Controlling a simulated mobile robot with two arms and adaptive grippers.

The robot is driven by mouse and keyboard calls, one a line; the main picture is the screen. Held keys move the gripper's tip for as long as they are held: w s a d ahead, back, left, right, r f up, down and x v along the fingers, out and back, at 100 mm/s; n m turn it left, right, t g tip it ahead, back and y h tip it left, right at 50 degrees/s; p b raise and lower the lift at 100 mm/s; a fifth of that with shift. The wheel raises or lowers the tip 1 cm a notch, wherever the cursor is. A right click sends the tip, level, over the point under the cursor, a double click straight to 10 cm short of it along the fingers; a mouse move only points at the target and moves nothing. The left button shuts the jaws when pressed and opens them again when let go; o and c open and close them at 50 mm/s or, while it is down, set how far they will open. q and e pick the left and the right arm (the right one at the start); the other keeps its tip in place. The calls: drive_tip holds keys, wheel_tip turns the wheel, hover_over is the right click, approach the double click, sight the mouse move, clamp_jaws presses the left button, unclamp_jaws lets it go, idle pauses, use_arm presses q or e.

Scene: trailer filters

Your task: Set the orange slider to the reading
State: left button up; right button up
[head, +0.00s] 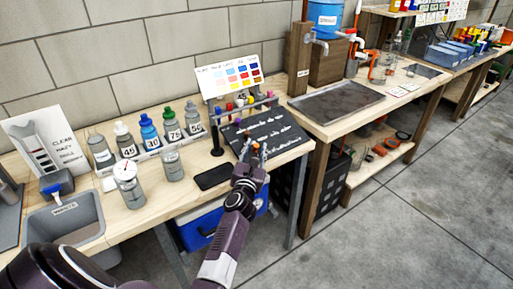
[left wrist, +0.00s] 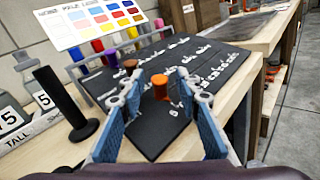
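The orange slider (left wrist: 160,87) is a short upright knob near the close edge of a dark slanted board (left wrist: 190,60) with rows of white marks. It also shows in the head view (head: 256,146), at the tip of my left gripper (head: 257,153). In the left wrist view my left gripper (left wrist: 160,92) is open, its blue fingers apart on either side of the slider. I cannot tell whether either finger touches it. A purple knob (left wrist: 112,60) and a brown knob (left wrist: 131,65) stand farther back on the board. My right gripper is out of view.
A colour chart (head: 232,77) stands behind the board, with a row of coloured tubes below it. A dark flat pad (head: 215,177) lies left of the board. Numbered bottles (head: 149,133) stand farther left. The bench's front edge is close to my arm.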

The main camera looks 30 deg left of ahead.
use_arm(q)
drive_tip(key=shift+w+a, duration=0.3)
drive_tip(key=shift+w, duration=0.3)
clamp_jaws()
